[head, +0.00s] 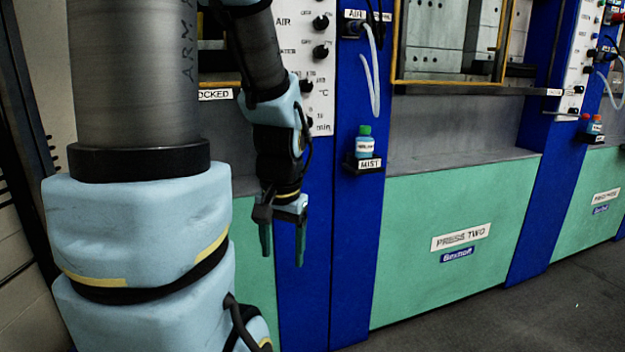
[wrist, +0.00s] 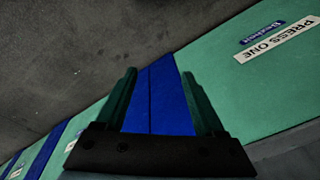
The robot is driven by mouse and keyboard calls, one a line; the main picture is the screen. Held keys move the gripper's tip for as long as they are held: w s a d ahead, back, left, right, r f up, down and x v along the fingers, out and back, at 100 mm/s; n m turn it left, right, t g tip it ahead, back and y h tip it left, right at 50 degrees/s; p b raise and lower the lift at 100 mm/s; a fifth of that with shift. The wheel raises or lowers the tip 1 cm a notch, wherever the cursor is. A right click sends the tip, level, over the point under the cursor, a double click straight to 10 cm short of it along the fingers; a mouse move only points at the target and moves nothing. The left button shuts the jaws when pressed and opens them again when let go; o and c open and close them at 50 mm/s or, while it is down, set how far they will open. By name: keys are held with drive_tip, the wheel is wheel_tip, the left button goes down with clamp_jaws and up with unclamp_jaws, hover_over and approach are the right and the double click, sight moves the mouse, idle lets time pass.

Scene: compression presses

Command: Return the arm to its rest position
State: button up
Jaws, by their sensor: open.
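My gripper (head: 283,240) hangs downward in the head view, in front of the blue panel between two green press fronts. Its two green fingers are apart with nothing between them. In the wrist view my gripper (wrist: 158,95) shows both fingers spread, with a blue panel strip (wrist: 158,100) and the grey floor beyond. My arm comes down from the top of the head view and is bent, with its light blue wrist part above the gripper. My large grey and light blue arm links cover the left of the head view.
Press two (head: 450,240) has a green front to the right. A small blue bottle with a green cap (head: 364,141) stands on the holder labelled MIST (head: 369,164). A control panel (head: 318,60) with black knobs is behind my arm. The grey floor (head: 540,310) is clear at lower right.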

wheel_tip(320, 180, up, 15)
drive_tip(key=a+n+p, duration=0.1)
drive_tip(key=n+p, duration=0.1)
drive_tip(key=p, duration=1.4)
drive_tip(key=shift+s+f+n+h, duration=0.2)
drive_tip(key=shift+s+n+h, duration=0.1)
drive_tip(key=shift+s, duration=0.05)
